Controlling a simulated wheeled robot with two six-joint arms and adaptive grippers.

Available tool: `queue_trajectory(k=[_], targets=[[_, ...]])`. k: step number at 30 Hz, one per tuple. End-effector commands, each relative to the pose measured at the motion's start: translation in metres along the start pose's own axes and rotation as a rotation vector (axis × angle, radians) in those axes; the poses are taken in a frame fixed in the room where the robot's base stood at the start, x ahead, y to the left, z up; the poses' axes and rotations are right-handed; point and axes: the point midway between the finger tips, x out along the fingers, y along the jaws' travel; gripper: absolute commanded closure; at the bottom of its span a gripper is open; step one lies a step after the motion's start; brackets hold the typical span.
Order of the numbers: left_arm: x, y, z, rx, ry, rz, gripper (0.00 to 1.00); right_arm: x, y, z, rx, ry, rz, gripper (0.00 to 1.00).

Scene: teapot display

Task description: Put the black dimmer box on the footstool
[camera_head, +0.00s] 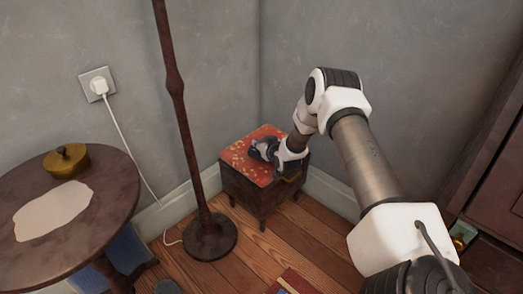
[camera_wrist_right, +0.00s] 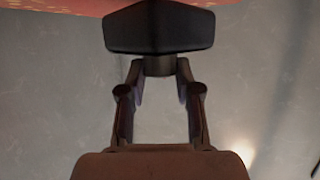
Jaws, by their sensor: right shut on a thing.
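The footstool (camera_head: 239,184) stands in the corner, a dark wooden box on short legs with a red patterned cushion. My right gripper (camera_head: 264,149) reaches down over the cushion from the right. In the right wrist view, the right gripper (camera_wrist_right: 158,70) is shut on the black dimmer box (camera_wrist_right: 160,28), a wide dark piece with bevelled ends. The red cushion shows at that picture's top edge, right behind the box. The box is at the cushion; I cannot tell whether it rests fully on it. In the head view the gripper and box are hard to separate. My left gripper is not in view.
A dark lamp pole with a round base (camera_head: 209,237) stands left of the stool. A round table (camera_head: 110,190) with a brass pot (camera_head: 66,160) is at left. A white cord (camera_head: 125,145) runs from the wall socket (camera_head: 97,84). A dark cabinet (camera_head: 490,150) is at right.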

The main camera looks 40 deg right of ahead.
Motion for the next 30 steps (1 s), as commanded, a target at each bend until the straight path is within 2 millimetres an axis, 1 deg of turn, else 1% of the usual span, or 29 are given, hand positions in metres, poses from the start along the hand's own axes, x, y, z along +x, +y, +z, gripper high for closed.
queue_trajectory(k=[1,2,9,14,15,16,23,26,27,28,30], targets=[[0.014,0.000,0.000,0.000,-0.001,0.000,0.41,0.007,-0.001,0.019,-0.003,-0.003,-0.001,1.00],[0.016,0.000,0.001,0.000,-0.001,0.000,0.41,0.008,-0.001,0.022,-0.003,-0.002,-0.001,1.00],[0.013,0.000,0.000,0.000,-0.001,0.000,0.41,0.008,-0.001,0.020,-0.001,0.000,0.000,1.00],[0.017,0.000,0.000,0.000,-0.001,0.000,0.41,0.010,-0.001,0.025,-0.001,0.000,0.000,1.00],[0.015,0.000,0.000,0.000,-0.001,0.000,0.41,0.009,-0.001,0.024,-0.001,0.000,0.000,0.53],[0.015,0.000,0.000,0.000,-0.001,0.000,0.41,0.009,-0.001,0.024,-0.001,0.000,0.000,0.42],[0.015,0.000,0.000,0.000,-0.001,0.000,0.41,0.009,-0.001,0.024,-0.001,0.000,0.000,0.42],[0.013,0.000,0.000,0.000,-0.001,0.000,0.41,0.008,-0.001,0.021,-0.001,0.000,0.000,0.42],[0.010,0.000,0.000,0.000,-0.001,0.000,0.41,0.006,-0.001,0.017,0.000,0.000,0.000,0.42],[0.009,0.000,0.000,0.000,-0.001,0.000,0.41,0.003,-0.001,0.018,0.001,-0.002,0.000,0.42],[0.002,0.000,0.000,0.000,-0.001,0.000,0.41,-0.009,0.000,0.017,0.003,-0.004,0.000,0.42]])
